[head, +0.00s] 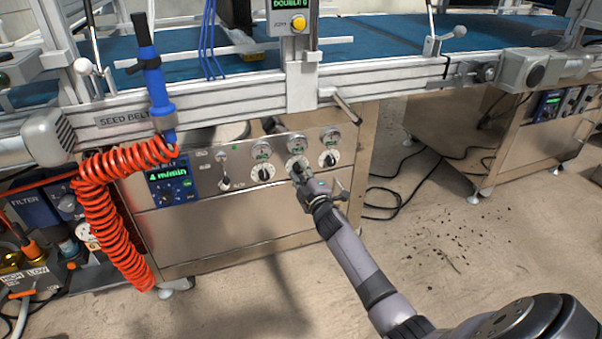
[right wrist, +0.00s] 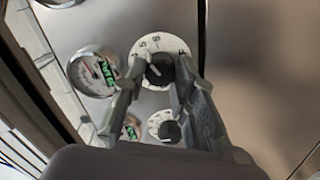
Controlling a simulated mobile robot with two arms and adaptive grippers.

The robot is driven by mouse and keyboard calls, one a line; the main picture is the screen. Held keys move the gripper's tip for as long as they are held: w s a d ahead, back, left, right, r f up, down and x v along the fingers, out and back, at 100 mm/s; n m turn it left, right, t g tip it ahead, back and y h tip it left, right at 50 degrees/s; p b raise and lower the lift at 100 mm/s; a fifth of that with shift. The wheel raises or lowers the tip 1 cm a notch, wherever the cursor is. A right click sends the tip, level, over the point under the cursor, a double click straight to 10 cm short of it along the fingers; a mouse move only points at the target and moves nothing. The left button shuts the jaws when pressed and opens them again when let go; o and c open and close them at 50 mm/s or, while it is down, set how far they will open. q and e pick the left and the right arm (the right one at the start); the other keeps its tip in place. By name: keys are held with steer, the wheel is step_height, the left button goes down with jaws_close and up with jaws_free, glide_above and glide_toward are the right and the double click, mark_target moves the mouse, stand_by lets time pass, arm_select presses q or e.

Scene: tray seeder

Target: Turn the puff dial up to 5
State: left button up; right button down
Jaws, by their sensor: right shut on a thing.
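A row of three black-knobbed dials with white scales sits on the steel panel, each below a round gauge. My right gripper (head: 299,176) is at the middle dial (head: 296,164), partly covering it. In the right wrist view its two fingers (right wrist: 159,76) are shut on either side of that dial's black knob (right wrist: 160,70). Some white scale with dark figures shows around the knob, but the setting cannot be read surely. The gauge beside it (right wrist: 95,72) has a green label, too small to read with certainty. My left gripper is not in view.
The left dial (head: 263,173) and right dial (head: 329,159) are close on both sides. A blue display (head: 170,181) reads "4 m/min". An orange coiled hose (head: 98,200) hangs at the left. The conveyor rail (head: 220,98) juts out above the panel.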

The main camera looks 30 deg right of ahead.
steer(key=c, duration=1.3)
jaws_free()
steer(key=shift+s, duration=0.1)
steer(key=v, duration=1.2)
